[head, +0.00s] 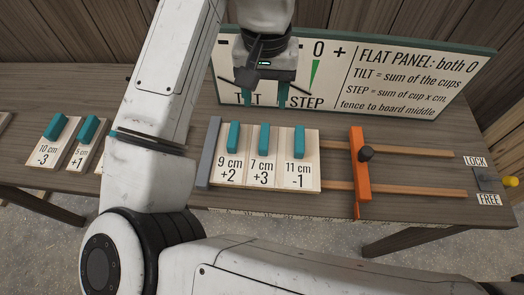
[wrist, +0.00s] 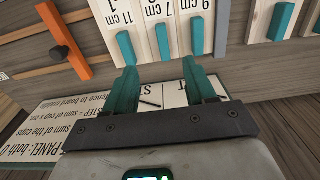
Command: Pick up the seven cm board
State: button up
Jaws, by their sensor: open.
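The seven cm board (head: 264,170) is a pale wooden board marked "7 cm +3" with a teal upright handle. It stands between the 9 cm board (head: 230,170) and the 11 cm board (head: 300,172), close against both. In the wrist view the seven cm board (wrist: 166,12) is at the top middle, with its teal handle (wrist: 162,42) showing. My gripper (head: 266,100) is open and empty, with teal fingertips, above and behind the row of boards, in front of the sign panel. Its fingers also show in the wrist view (wrist: 160,88), apart from the handle.
A grey fence (head: 209,152) borders the row at left; an orange slider (head: 359,170) with a black knob sits on wooden rails at right. A LOCK/FREE lever (head: 490,182) is far right. More boards (head: 48,142) lie at left. The sign panel (head: 420,75) stands behind.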

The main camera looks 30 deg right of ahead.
jog(key=f, duration=0.1)
jog(key=b, duration=0.8)
send_near(263, 145)
jog(key=f, duration=0.4)
jog(key=shift+s+f, duration=0.25)
jog(key=shift+f, duration=0.15)
jog(key=shift+w+f, duration=0.15)
jog(key=shift+f, duration=1.2)
jog(key=shift+w+f, duration=0.15)
jog(key=shift+f, duration=1.2)
grip_shut()
